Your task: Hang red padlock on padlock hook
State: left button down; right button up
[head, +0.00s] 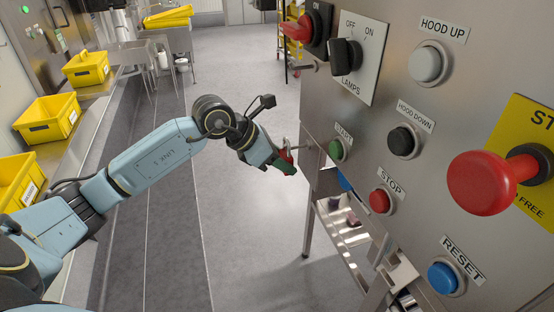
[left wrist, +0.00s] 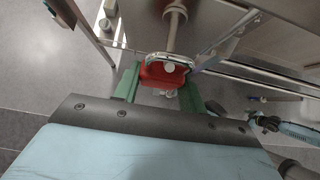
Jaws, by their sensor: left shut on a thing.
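The red padlock (head: 286,156) is in the jaws of my left gripper (head: 284,166), left of the panel's edge and level with the START button. In the left wrist view the red padlock body (left wrist: 165,75) sits between the green fingers of the left gripper (left wrist: 163,88), with its metal shackle pointing away from the gripper. A short grey metal peg (head: 303,66) sticks out left below the red rotary switch; it looks like the padlock hook. The padlock is below it and apart from it.
The steel control panel (head: 400,110) fills the right, with a protruding red mushroom button (head: 483,183) and a black LAMPS switch (head: 345,54). A metal frame (head: 352,222) stands below. Yellow bins (head: 48,118) line the left. The floor between is clear.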

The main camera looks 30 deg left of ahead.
pick_arm(q)
jog(key=shift+w+d, duration=0.65)
jog(key=shift+w, duration=0.1)
jog(key=shift+f+b, duration=0.7)
jog(key=shift+f, duration=0.1)
dwell(0.4)
jog(key=c, duration=0.7)
grip_release()
jog(key=b+v, duration=0.1)
jog(key=v, duration=1.2)
jog(key=shift+s+a+r+b, duration=0.15)
jog(key=shift+s+b, duration=0.05)
jog(key=shift+b, duration=0.15)
